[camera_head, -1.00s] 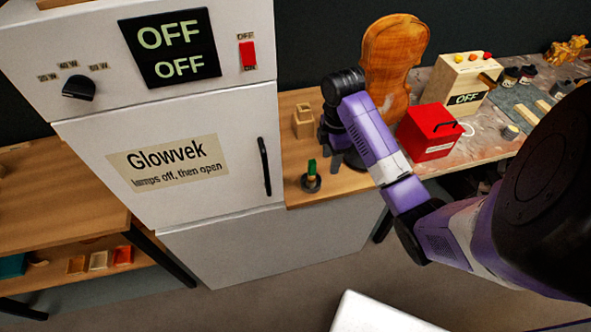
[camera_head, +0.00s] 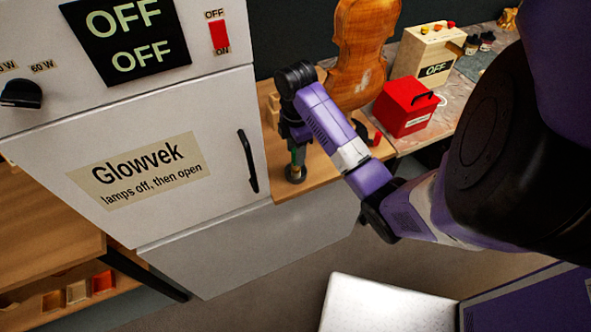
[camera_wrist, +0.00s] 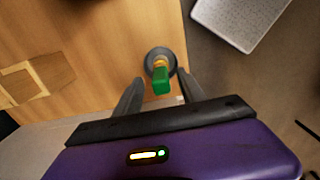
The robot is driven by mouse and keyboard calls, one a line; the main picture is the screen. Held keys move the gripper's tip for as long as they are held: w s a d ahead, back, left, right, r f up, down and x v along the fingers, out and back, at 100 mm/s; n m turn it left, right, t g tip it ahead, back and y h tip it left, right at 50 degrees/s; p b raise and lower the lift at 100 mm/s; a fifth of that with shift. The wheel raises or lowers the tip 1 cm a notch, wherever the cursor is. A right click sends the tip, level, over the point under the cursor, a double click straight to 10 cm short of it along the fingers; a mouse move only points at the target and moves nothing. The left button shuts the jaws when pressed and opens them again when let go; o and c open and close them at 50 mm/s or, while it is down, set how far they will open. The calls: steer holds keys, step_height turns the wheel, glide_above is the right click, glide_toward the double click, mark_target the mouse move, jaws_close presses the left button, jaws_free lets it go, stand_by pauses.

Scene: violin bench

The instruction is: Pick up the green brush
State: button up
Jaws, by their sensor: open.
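The green brush (camera_wrist: 161,82) stands in a round dark holder (camera_wrist: 153,54) near the wooden bench's edge. Its green handle points toward the wrist camera, and a yellowish part shows below it. In the head view the brush (camera_head: 298,154) stands in its holder (camera_head: 295,174), partly covered by my gripper. My gripper (camera_wrist: 158,90) is open, with one finger on each side of the green handle in the wrist view. I cannot tell whether either finger touches it. In the head view my gripper (camera_head: 297,142) is directly above the holder.
The white Glowvek cabinet (camera_head: 150,235) stands close on the left, with a black door handle (camera_head: 247,160). A wooden block (camera_wrist: 35,80) is on the bench. A violin body (camera_head: 362,50), a red box (camera_head: 405,108) and a beige switch box (camera_head: 430,55) stand to the right.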

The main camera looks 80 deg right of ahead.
steer(key=shift+a+f, duration=0.1)
steer(key=shift+f, duration=1.4)
steer(key=shift+c, duration=0.2)
jaws_close()
steer(key=shift+r, duration=0.15)
